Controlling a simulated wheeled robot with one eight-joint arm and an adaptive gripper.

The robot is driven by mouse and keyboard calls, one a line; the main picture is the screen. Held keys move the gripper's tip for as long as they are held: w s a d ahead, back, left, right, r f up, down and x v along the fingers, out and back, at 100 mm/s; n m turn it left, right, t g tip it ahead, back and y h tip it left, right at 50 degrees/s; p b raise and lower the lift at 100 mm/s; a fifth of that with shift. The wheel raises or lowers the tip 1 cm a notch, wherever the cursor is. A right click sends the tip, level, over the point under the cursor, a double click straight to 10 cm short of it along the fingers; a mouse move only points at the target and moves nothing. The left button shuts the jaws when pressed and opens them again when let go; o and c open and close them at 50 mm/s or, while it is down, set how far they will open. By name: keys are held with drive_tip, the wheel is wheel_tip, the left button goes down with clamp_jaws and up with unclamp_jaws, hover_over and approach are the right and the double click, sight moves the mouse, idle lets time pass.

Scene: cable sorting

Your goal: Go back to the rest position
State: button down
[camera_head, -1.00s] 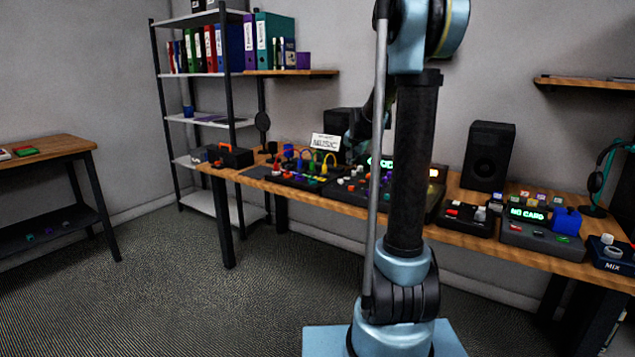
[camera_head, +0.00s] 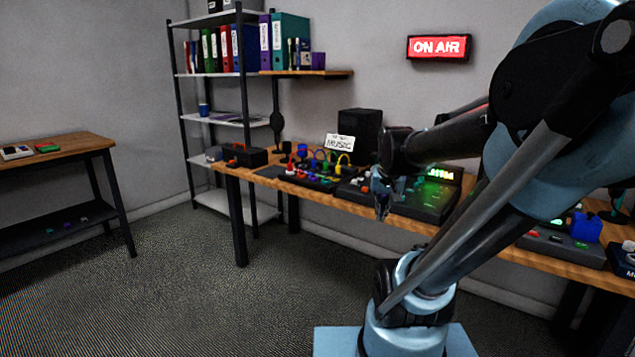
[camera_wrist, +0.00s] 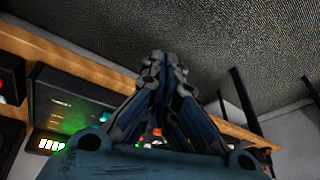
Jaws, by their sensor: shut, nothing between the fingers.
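My gripper (camera_head: 382,207) hangs in front of the long wooden desk in the head view, near the desk's front edge and beside the control panels. Its fingers point down and hold nothing. In the wrist view my gripper (camera_wrist: 160,62) shows with its fingers closed together, over the desk edge and the dark carpet. My arm is folded across the right side of the head view and hides part of the desk.
The wooden desk (camera_head: 475,244) carries a panel with a green display (camera_head: 440,174), a patch panel with coloured cables (camera_head: 312,178) and a speaker (camera_head: 360,133). A shelf rack (camera_head: 178,110) and a side table (camera_head: 60,152) stand left. Open carpet lies in front.

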drive_tip(key=s+f+n+g, duration=0.1)
drive_tip(key=s+f, duration=0.3)
drive_tip(key=s, duration=0.3)
drive_tip(key=s+f+n+g, duration=0.1)
drive_tip(key=s+f, duration=0.3)
drive_tip(key=s, duration=0.3)
drive_tip(key=shift+n, duration=0.3)
idle(0.3)
